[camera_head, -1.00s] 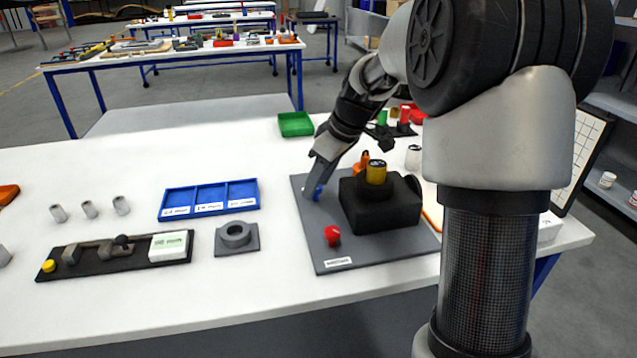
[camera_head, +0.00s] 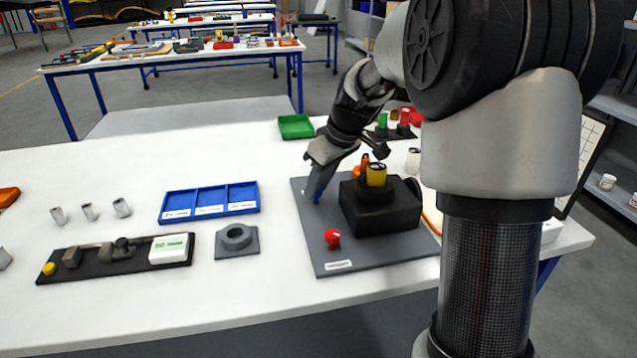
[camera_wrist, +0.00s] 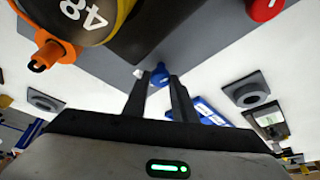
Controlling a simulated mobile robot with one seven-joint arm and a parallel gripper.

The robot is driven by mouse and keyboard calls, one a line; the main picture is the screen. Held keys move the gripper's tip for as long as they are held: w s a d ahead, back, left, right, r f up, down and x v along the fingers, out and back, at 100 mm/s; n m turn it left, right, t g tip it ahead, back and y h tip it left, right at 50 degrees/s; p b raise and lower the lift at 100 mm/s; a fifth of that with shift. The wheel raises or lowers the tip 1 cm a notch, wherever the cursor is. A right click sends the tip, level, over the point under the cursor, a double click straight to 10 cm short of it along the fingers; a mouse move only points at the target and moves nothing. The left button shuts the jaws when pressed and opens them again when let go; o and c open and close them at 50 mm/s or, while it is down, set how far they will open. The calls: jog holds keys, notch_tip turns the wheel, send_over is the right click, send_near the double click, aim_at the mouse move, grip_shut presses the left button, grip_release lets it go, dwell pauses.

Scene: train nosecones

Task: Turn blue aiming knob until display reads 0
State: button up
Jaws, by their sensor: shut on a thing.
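The blue aiming knob (camera_head: 317,198) stands at the left edge of a grey board (camera_head: 330,256). In the wrist view the knob (camera_wrist: 160,74) sits at the tips of my gripper (camera_wrist: 160,84), whose fingers are closed on it from both sides. In the head view my gripper (camera_head: 314,190) reaches down to the knob from above and partly hides it. A black block (camera_head: 385,208) on the board carries a yellow and black drum (camera_head: 376,174). In the wrist view the drum (camera_wrist: 82,18) shows the number 48, partly cut off by the frame.
A red knob (camera_head: 332,238) is on the board near the block. An orange part (camera_head: 361,168) stands beside the drum. A white box with a green display (camera_head: 171,248), too small to read surely, lies left. A blue tray (camera_head: 208,201) and grey ring block (camera_head: 237,240) leave clear table between.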

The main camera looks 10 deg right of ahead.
jog(key=m+p, duration=0.1)
jog(key=m, duration=0.1)
jog(key=m+h+p, duration=0.1)
jog(key=m, duration=0.1)
jog(key=shift+s+a+r+h, duration=0.1)
jog(key=shift+a+r+h, duration=0.1)
jog(key=shift+h, duration=0.1)
jog(key=shift+f+m+t+h+p, duration=0.1)
jog(key=shift+m+t+h+p, duration=0.25)
jog(key=shift+m, duration=0.4)
jog(key=shift+m+t+h+p, duration=0.15)
jog(key=shift+m+p, duration=0.3)
jog(key=shift+m, duration=0.3)
jog(key=o, duration=1)
jog(key=p+v, duration=0.3)
jog(key=v, duration=1.4)
jog(key=shift+a+r+p, duration=0.15)
jog(key=shift+r+p, duration=0.1)
jog(key=shift+p, duration=0.15)
